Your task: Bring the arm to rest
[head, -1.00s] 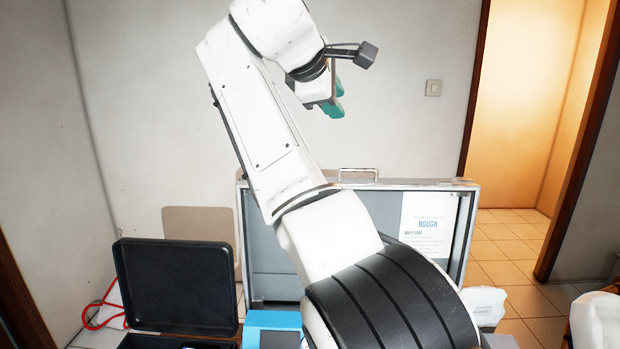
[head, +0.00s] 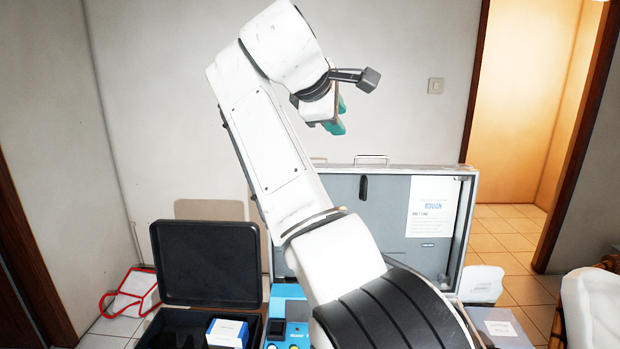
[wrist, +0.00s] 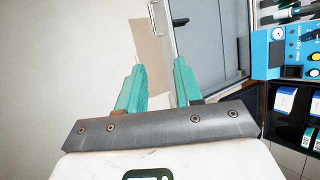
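My gripper (head: 340,117) is raised high in front of the wall in the head view, with its teal fingers pointing down and to the right. In the wrist view my gripper (wrist: 160,88) shows two teal fingers standing apart with nothing between them. It is open and empty. My arm rises from the lower right and bends over at the top. My gripper is well above the open grey case and touches nothing.
An open grey case (head: 385,215) stands behind my arm. A black case (head: 208,262) with its lid up holds boxes at lower left. A blue unit (head: 290,305) with knobs sits beside it; it also shows in the wrist view (wrist: 285,50). A doorway (head: 530,110) is at right.

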